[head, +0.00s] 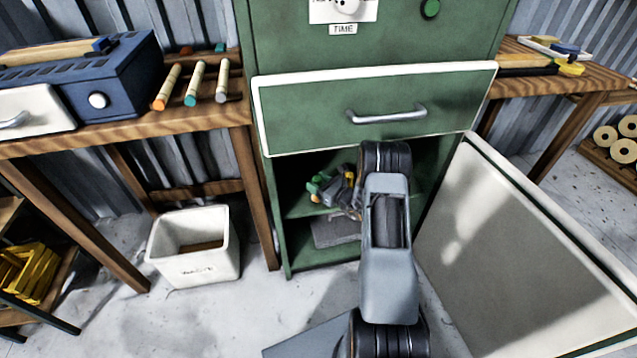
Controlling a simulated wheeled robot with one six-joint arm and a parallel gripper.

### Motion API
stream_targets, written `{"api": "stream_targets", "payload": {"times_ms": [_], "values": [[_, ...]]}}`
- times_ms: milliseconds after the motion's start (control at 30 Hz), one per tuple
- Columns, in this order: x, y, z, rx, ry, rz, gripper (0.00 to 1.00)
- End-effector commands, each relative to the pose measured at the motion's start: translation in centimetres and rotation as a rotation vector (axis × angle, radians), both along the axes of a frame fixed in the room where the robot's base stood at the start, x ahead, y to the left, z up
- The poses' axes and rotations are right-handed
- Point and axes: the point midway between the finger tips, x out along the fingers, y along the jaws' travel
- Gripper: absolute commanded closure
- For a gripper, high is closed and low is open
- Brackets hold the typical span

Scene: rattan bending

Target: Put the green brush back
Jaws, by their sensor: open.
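A green cabinet (263,180) stands in the middle with its lower door open. Inside, small green pieces (315,185) show on the left of the opening, with a yellow and orange bit beside them. I cannot tell whether they are the green brush. My gripper (332,190) is open inside the cabinet opening, close to these pieces and partly hidden by my own arm. Whether it touches them is too small to tell. On the left bench lie three pale rods, with an orange end (167,86), a teal end (194,83) and a grey end (222,80).
The open white cabinet door (500,240) fills the right side. A closed green drawer (320,110) with a metal handle is above the opening. A white bin (195,270) stands on the floor at left. A blue box (125,80) sits on the wooden bench (140,128).

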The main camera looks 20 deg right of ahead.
Motion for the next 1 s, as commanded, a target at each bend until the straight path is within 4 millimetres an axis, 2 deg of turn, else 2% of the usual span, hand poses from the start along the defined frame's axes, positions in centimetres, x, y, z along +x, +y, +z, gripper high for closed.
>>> {"api": "stream_targets", "payload": {"times_ms": [267,333,800,1000], "values": [[0.0,0.0,0.4,0.0,0.0,0.0,0.4],[-0.5,-0.3,0.4,0.0,0.001,-0.002,0.4],[-8.1,-4.2,0.4,0.001,0.001,-0.004,0.4],[-10.0,-5.2,0.4,0.0,0.001,-0.001,0.4]]}}
